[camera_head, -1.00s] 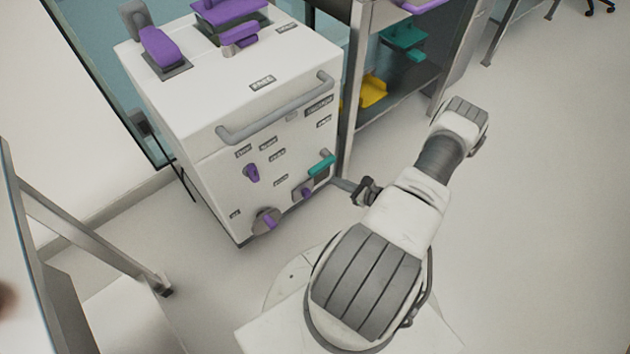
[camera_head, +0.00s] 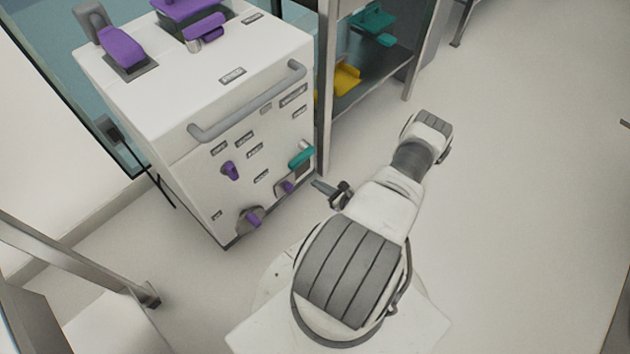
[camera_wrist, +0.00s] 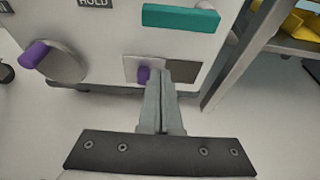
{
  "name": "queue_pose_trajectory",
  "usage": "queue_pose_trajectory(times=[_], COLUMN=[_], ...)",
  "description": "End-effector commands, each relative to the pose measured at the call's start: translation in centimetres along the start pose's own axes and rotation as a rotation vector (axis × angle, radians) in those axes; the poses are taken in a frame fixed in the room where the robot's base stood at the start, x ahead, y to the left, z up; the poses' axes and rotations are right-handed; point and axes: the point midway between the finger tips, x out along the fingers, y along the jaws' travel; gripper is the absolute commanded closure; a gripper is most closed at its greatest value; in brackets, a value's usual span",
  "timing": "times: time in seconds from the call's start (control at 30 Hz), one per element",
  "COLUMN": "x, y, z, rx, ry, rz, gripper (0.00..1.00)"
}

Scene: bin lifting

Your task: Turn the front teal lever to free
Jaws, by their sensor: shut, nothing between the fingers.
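The teal lever (camera_head: 301,157) is on the front face of the white machine (camera_head: 180,130), near its right edge, and lies about level. It also shows in the wrist view (camera_wrist: 181,18), above my gripper's fingertips. My gripper (camera_wrist: 159,84) is shut and empty, pointing at the machine's front just below the lever. It appears apart from the lever. In the head view my gripper (camera_head: 316,184) is small, to the lower right of the lever, partly behind my arm. The lever's own label is not readable.
Purple knobs sit on the same face: one lower left (camera_head: 251,217), one upper left (camera_head: 231,170), one beside the gripper (camera_wrist: 143,75). A grey handle bar (camera_head: 246,104) runs above. A shelf with a yellow item (camera_head: 345,78) stands right. Open floor lies further right.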

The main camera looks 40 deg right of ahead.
Motion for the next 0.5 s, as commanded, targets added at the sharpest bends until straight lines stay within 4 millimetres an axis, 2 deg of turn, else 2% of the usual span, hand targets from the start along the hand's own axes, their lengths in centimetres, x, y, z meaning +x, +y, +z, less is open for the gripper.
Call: queue_pose_trajectory(times=[0.37, 0.5], x=[8.4, 7.6], y=[0.2, 0.0], z=[-0.5, 1.8], rx=[-0.002, 0.002], ry=[-0.001, 0.001], rz=[0.004, 0.0], gripper=[1.0, 1.0])
